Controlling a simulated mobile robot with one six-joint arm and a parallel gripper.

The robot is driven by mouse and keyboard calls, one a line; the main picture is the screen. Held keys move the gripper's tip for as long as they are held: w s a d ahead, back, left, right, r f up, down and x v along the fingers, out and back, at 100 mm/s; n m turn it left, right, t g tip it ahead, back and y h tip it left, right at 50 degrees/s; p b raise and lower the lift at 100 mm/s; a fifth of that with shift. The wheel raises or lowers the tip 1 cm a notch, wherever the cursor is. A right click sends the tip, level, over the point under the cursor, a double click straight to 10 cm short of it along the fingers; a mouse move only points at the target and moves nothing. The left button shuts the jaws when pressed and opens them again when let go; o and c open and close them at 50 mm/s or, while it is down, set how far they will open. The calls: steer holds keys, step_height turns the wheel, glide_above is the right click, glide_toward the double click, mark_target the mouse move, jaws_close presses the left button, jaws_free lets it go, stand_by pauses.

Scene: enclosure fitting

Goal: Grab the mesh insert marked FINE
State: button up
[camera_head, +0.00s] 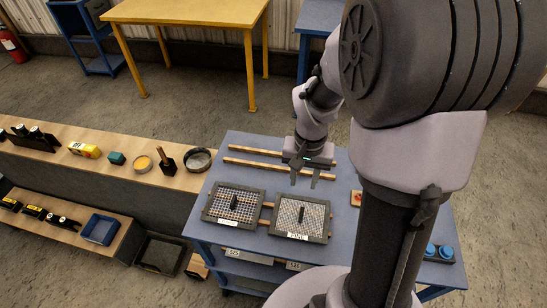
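The mesh insert marked FINE (317,218) lies flat on the blue table (232,152), a dark square frame with a pale, tight mesh, a dark upright handle in its middle and a white label on its front edge. A second mesh insert (219,205) with a wider grid lies to its left; its label is too small to read. Both seem to rest on a wooden strip. My gripper (304,181) is above the table, behind the FINE insert and apart from it. Its two fingers are spread and empty, pointing down.
Wooden strips (262,164) lie at the table's back. A small red-topped block (356,197) and blue round knobs (437,251) are at the right. A wooden bench (60,150) at left carries a round sieve (198,160) and other small items. My arm covers the table's right part.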

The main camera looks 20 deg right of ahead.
mark_target(302, 212)
steer(key=f+b, duration=0.2)
steer(key=f, duration=0.3)
steer(key=f+b, duration=0.1)
steer(key=f, duration=0.5)
steer(key=f+b, duration=0.2)
steer(key=f, duration=0.4)
steer(key=shift+s+d+b, duration=0.35)
steer(key=shift+s, duration=0.05)
steer(key=shift+r, duration=0.1)
jaws_close()
